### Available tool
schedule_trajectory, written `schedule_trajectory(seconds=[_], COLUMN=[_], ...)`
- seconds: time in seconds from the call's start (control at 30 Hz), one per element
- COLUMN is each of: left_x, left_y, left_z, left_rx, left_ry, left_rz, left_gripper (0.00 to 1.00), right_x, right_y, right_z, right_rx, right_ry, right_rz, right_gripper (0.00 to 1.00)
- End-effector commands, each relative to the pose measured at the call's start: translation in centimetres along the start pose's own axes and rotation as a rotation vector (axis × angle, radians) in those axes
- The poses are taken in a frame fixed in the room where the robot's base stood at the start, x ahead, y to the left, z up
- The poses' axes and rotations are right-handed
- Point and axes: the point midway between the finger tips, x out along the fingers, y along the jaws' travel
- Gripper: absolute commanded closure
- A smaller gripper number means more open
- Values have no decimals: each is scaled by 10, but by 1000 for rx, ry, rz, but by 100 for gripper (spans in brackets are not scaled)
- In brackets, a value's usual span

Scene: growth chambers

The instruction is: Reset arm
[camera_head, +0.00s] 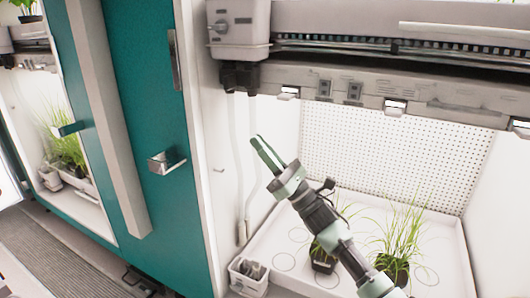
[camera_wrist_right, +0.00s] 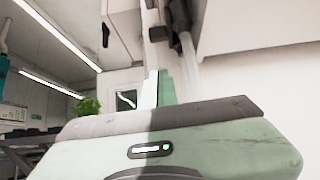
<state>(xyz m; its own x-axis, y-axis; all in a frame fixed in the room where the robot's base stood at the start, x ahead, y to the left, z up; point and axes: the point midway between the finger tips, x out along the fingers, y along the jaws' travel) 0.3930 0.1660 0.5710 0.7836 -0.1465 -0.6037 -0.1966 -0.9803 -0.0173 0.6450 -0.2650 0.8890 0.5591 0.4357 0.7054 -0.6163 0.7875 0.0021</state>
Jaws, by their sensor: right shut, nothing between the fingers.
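My right gripper (camera_head: 262,150) shows in the head view, with its arm coming in from the lower right. Its fingers are shut and empty, pointing up and to the left in front of the open growth chamber. In the right wrist view the shut fingers (camera_wrist_right: 158,88) rise above the pale green gripper body. The gripper touches nothing that I can see. My left gripper is not in either view.
A white tray (camera_head: 444,284) in the chamber holds potted grassy plants (camera_head: 400,240), partly behind my right arm. A small white container (camera_head: 248,278) stands at its left. A teal door (camera_head: 150,110) with a metal handle (camera_head: 166,161) is at left. A rail unit (camera_head: 400,60) spans the top.

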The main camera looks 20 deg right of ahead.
Motion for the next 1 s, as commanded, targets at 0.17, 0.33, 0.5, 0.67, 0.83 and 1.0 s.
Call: schedule_trajectory(seconds=[0.17,0.33,0.5,0.67,0.83,1.0], left_x=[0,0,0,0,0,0], left_y=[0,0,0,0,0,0], left_z=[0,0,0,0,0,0], left_rx=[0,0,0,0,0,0], left_ry=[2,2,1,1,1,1], left_rz=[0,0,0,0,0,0], left_gripper=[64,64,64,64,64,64], right_x=[-14,-16,-16,-16,-23,-57], right_y=[0,0,0,0,6,30], right_z=[0,0,0,0,-15,-66], right_rx=[-1,-1,-1,0,113,587], right_ry=[0,-1,0,0,31,125], right_rz=[1,2,1,1,-46,-275], right_gripper=[100,100,100,100,100,100])
